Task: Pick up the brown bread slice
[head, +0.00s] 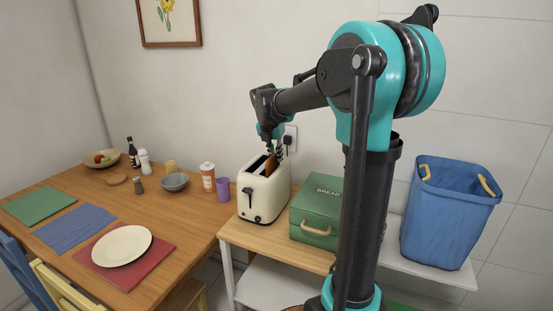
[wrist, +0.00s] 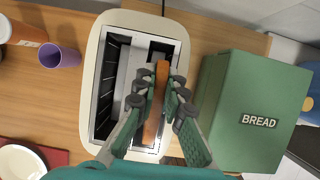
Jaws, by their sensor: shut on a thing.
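The brown bread slice (wrist: 157,110) is seen edge-on in the wrist view, upright between the fingers of my gripper (wrist: 159,92). My gripper is shut on it, directly over the right slot of the cream toaster (wrist: 99,32). The left slot looks empty. In the head view the toaster (head: 262,202) stands on the wooden side shelf, and my gripper (head: 271,150) points down at its top. A brown edge of the slice shows at the slot there. I cannot tell how much of the slice is still inside the slot.
A green bread box (head: 316,208) stands close to the toaster's right. A purple cup (head: 223,189) and an orange-white jar (head: 207,176) stand to its left on the dining table. A blue bin (head: 450,212) is further right. The wall and a socket are behind the toaster.

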